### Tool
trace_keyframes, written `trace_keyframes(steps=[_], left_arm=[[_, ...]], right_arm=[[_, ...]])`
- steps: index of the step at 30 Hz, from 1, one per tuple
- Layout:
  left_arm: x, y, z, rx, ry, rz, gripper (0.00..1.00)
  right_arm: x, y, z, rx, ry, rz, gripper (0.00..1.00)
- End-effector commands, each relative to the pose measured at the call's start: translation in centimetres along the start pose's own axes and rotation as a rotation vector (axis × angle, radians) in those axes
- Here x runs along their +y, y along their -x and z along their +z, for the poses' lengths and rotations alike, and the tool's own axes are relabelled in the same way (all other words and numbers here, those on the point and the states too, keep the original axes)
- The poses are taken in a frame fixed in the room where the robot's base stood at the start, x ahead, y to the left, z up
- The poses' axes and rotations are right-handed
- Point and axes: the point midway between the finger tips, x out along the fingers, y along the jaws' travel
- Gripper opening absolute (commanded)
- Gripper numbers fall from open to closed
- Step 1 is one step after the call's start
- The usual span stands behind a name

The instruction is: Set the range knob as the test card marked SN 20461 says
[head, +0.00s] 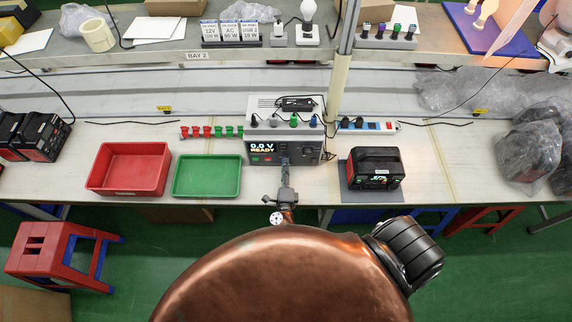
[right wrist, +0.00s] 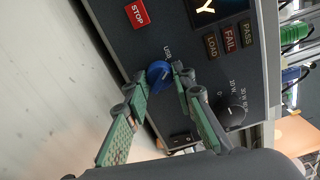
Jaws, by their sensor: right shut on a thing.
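The tester (head: 312,152) stands at the middle of the bench, its display reading 0.0 V READY. My right gripper (head: 284,165) is at its front panel. I cannot make out which knob is named range. Standing cards (head: 230,32) on the shelf carry volt and watt figures; no SN 20461 is readable. My left gripper is not in view.
A red STOP button (right wrist: 137,13) and PASS, FAIL and LOAD buttons (right wrist: 229,39) are near the knobs. A red tray (head: 103,180) and a green tray (head: 207,192) lie left of the tester. A black power station (head: 376,167) stands on a grey mat to its right.

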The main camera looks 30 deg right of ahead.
Motion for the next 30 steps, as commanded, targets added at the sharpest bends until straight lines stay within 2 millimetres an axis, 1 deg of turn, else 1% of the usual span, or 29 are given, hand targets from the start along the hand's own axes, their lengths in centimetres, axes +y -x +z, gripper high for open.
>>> trace_keyframes(steps=[1,3,10,25,26,30], left_arm=[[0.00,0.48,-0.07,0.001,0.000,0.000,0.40],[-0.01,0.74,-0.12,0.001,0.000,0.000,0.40],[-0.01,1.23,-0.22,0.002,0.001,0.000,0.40],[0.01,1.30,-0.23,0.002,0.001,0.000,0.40],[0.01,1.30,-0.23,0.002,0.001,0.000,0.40],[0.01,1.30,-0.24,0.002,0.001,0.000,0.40]], right_arm=[[-0.13,0.04,0.13,0.000,0.024,0.003,0.00],[-0.10,0.02,0.10,-0.001,0.057,0.002,0.00],[0.00,0.00,0.12,-0.002,0.123,0.002,0.00],[0.06,-0.01,0.09,-0.002,0.141,0.001,0.00],[0.06,-0.01,0.09,-0.002,0.141,0.001,0.24],[0.04,-0.02,0.08,-0.001,0.140,0.001,0.34]])
